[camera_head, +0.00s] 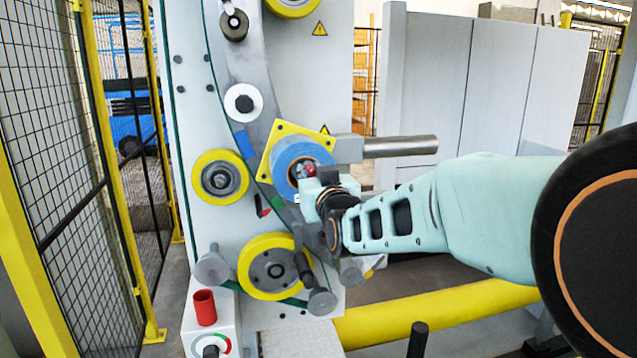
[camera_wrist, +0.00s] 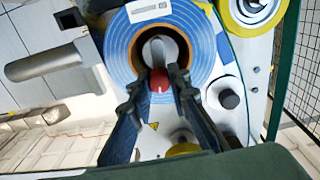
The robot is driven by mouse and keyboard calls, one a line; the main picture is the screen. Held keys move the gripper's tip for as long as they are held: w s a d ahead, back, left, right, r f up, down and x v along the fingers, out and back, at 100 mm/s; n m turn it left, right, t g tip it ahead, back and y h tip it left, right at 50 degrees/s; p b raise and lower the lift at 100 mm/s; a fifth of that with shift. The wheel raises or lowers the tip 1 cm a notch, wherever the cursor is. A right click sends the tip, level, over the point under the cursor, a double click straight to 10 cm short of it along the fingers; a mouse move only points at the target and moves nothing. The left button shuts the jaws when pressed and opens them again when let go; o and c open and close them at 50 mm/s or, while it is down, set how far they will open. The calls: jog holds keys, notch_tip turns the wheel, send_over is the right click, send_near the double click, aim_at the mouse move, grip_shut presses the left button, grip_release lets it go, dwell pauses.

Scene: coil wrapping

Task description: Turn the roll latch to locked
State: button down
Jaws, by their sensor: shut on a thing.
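The blue roll (camera_head: 284,172) sits on its spindle in front of a yellow square plate (camera_head: 290,131). In the wrist view the roll (camera_wrist: 118,62) is a blue ring around a brown core and a grey hub (camera_wrist: 158,48). The red latch knob (camera_wrist: 159,84) sticks out from the hub and has a small white mark; it also shows in the head view (camera_head: 309,171). My gripper (camera_wrist: 157,92) has one finger on each side of the knob and is shut on it. In the head view my gripper (camera_head: 310,182) partly hides the roll's centre. I cannot tell the latch's exact turn angle.
A steel bar (camera_head: 400,146) projects right beside the roll. Yellow rollers (camera_head: 220,177) and (camera_head: 275,267) stand left and below. A yellow rail (camera_head: 440,308) runs below my arm. A mesh fence (camera_head: 75,130) bounds the left.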

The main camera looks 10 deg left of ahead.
notch_tip(320, 180, down, 6)
jog(key=w+d+m+b, duration=0.1)
jog(key=m+b, duration=1)
jog(key=m, duration=1.1)
jog(key=shift+d+r+b, duration=0.25)
jog(key=shift+d+b, duration=0.05)
jog(key=shift+d, duration=0.35)
jog(key=c, duration=1.8)
grip_release()
jog(key=shift+w, duration=0.1)
jog(key=shift+c, duration=0.2)
jog(key=shift+r, duration=0.1)
